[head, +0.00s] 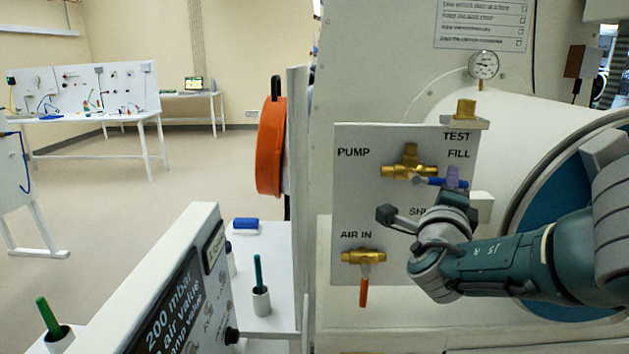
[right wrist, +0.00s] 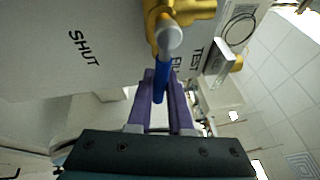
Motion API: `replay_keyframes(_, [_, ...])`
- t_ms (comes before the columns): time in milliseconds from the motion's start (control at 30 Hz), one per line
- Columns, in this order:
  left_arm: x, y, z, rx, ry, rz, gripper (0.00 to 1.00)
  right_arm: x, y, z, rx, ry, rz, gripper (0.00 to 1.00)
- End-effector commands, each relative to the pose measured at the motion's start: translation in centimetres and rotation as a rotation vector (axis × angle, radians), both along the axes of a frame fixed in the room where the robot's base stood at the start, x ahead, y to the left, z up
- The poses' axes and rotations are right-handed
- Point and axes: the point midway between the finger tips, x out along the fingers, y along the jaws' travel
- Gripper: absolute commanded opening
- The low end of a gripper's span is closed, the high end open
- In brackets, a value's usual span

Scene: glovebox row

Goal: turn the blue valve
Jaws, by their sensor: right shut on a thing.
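The blue valve is a brass body (head: 405,170) with a blue lever (head: 428,181), on the white panel beside the PUMP and FILL labels. The lever points right, roughly level. My right gripper (head: 455,180) has purple fingers and is shut on the lever's outer part. In the right wrist view the blue lever (right wrist: 164,78) runs from the brass body (right wrist: 168,36) in between the purple fingers (right wrist: 160,104). The SHUT label (right wrist: 84,48) reads in full there; in the head view my right gripper partly hides it. My left gripper is not in view.
Below on the panel (head: 345,205) is a brass AIR IN valve with an orange lever (head: 364,285) hanging down. A brass TEST fitting (head: 465,109) and a gauge (head: 484,65) are above. An orange round door (head: 270,146) and a sign board (head: 150,300) stand left.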

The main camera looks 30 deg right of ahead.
Motion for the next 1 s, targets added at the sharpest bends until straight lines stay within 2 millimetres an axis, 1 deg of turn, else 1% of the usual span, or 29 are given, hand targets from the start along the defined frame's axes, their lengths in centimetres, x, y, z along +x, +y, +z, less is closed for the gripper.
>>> replay_keyframes(33, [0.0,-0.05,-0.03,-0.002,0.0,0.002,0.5,-0.18,-0.24,0.14,-0.022,0.013,-0.007,0.0])
replay_keyframes(300, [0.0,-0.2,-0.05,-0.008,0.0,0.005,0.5,-0.2,-0.27,0.67,-0.088,0.052,-0.007,0.0])
replay_keyframes(800, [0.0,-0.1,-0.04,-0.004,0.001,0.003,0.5,-0.2,-0.26,0.85,-0.103,0.059,-0.008,0.0])
replay_keyframes(833, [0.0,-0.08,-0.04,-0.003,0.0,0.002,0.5,-0.19,-0.26,0.86,-0.103,0.059,-0.008,0.22])
replay_keyframes(1000, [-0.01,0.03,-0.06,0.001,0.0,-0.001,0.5,-0.13,-0.18,0.83,-0.101,0.058,-0.005,0.41])
